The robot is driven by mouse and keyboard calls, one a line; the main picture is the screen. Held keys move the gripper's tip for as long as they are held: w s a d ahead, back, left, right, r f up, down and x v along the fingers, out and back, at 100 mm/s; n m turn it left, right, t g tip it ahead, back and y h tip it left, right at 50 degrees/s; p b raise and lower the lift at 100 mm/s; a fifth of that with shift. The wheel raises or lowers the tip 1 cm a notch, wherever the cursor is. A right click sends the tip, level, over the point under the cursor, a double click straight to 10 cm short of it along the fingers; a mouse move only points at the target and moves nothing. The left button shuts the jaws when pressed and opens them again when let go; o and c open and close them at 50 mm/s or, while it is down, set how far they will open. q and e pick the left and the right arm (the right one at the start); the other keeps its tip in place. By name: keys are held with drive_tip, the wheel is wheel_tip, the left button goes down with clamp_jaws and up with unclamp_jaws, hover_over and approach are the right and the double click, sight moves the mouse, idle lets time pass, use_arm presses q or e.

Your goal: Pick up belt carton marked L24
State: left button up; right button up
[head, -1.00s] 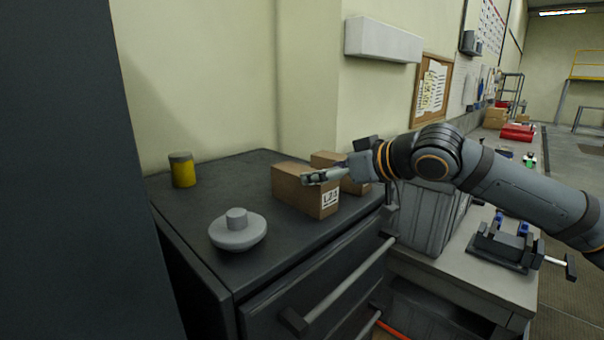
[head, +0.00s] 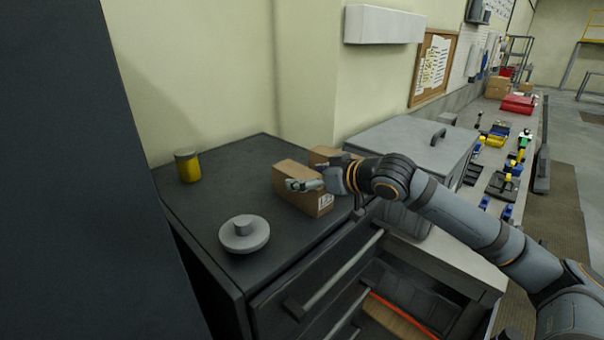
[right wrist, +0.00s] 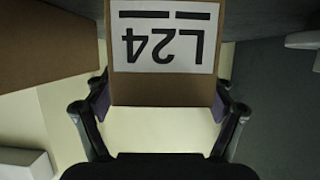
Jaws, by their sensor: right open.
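The belt carton marked L24 is a brown box (head: 294,199) standing on the dark cabinet top; its white label is small in the head view. In the right wrist view the carton (right wrist: 162,92) shows its L24 label upside down, in the middle between the two fingers. My right gripper (head: 303,185) is open, its fingers at the carton's upper part; I cannot tell whether they touch it. A second brown carton (head: 322,154) stands just behind and to the right, partly hidden by the gripper. It also shows at the left in the right wrist view (right wrist: 45,45). My left gripper is out of view.
The dark cabinet (head: 205,205) also carries a yellow can (head: 187,167) and a grey round knobbed piece (head: 244,234). A dark upright panel blocks the left side.

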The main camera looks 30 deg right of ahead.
drive_tip(key=shift+w+a+r, duration=0.1)
drive_tip(key=shift+w, duration=0.25)
drive_tip(key=shift+w+a+f+p, duration=0.2)
drive_tip(key=shift+w+f+p, duration=0.05)
drive_tip(key=shift+w+p, duration=0.3)
drive_tip(key=shift+w+a+f, duration=0.1)
drive_tip(key=shift+w+f, duration=0.05)
drive_tip(key=shift+f, duration=0.15)
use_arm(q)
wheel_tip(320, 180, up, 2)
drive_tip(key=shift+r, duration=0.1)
use_arm(e)
drive_tip(key=c, duration=1.5)
